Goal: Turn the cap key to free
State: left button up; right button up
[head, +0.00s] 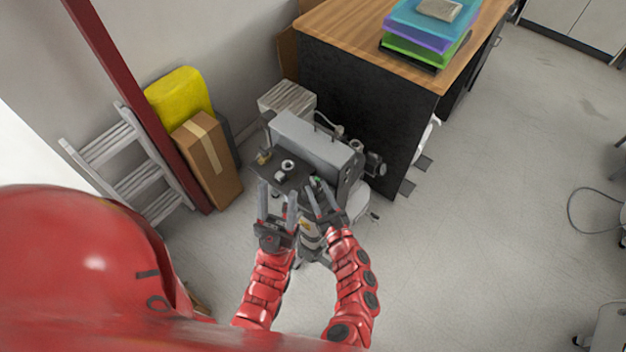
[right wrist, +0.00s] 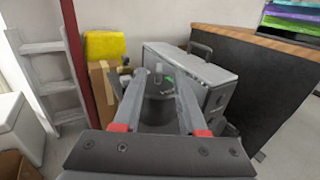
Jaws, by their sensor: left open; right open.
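The compressor has a grey box-shaped housing (head: 312,138) with a dark plate (head: 296,181) in front of it; the housing also shows in the right wrist view (right wrist: 192,65). White round fittings (head: 286,166) and a brass-coloured part (head: 263,157) sit on the plate. A small green part (head: 315,181) is by the plate's right side; in the right wrist view the green part (right wrist: 169,80) shows between the fingertips. I cannot tell which part is the cap key. My left gripper (head: 277,197) is open at the plate's front edge. My right gripper (head: 319,188) is open around or just before the green part; contact is unclear.
A wooden-topped desk (head: 370,28) with a black side stands behind the compressor, with stacked trays (head: 430,35) on top. A cardboard box (head: 208,160), a yellow object (head: 182,95), a dark red post (head: 130,90) and a ladder (head: 125,165) stand left. The floor at right is mostly clear.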

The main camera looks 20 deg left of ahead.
aim_at(315, 186)
jog(key=shift+b+x, duration=0.3)
jog(key=shift+x, duration=1.6)
jog(key=shift+a, duration=0.1)
grip_shut()
